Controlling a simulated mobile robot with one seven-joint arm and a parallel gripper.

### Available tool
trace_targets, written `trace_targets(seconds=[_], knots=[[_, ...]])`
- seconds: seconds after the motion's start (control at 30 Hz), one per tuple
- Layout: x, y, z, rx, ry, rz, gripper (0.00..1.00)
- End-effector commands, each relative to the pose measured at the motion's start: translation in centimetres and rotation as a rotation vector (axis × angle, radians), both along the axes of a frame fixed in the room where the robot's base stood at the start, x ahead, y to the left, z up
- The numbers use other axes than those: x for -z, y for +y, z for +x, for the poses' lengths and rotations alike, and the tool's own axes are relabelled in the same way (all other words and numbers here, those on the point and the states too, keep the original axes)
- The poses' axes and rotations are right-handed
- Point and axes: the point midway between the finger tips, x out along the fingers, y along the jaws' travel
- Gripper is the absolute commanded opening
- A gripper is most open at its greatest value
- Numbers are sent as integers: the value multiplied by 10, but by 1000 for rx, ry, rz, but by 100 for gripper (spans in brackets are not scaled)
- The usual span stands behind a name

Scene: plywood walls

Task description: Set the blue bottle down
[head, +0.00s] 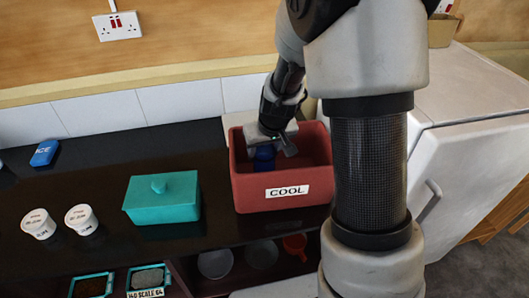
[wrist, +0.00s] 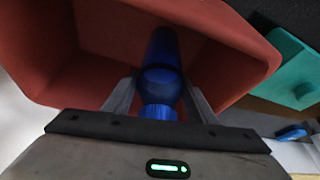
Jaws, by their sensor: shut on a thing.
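The blue bottle (wrist: 160,75) is between the two fingers of my gripper (wrist: 157,98) in the wrist view, with its cap end nearest the gripper body. My gripper is shut on it. In the head view the blue bottle (head: 264,154) shows only in small part below my gripper (head: 270,143), inside the red bin (head: 271,189) labelled COOL. The bin's walls surround the bottle in the wrist view. Whether the bottle touches the bin floor I cannot tell.
A teal lidded box (head: 162,198) stands left of the bin. Two white tubs (head: 60,222) and a blue ICE pack (head: 45,153) lie farther left. Small trays (head: 92,286) are at the front. A white appliance (head: 470,120) stands at the right. Dark counter between them is clear.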

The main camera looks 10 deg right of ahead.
Motion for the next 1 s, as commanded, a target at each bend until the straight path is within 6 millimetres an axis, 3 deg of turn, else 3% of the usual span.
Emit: trace_targets(seconds=[0.37, 0.4, 0.5, 0.8, 1.0], knots=[[6, 0, 1, 0, -4, 0, 19], [5, 0, 0, 0, -2, -1, 55], [5, 0, 0, 0, -2, -1, 71], [3, 0, 0, 0, -2, -1, 71], [-17, -1, -6, -2, -6, -1, 71]])
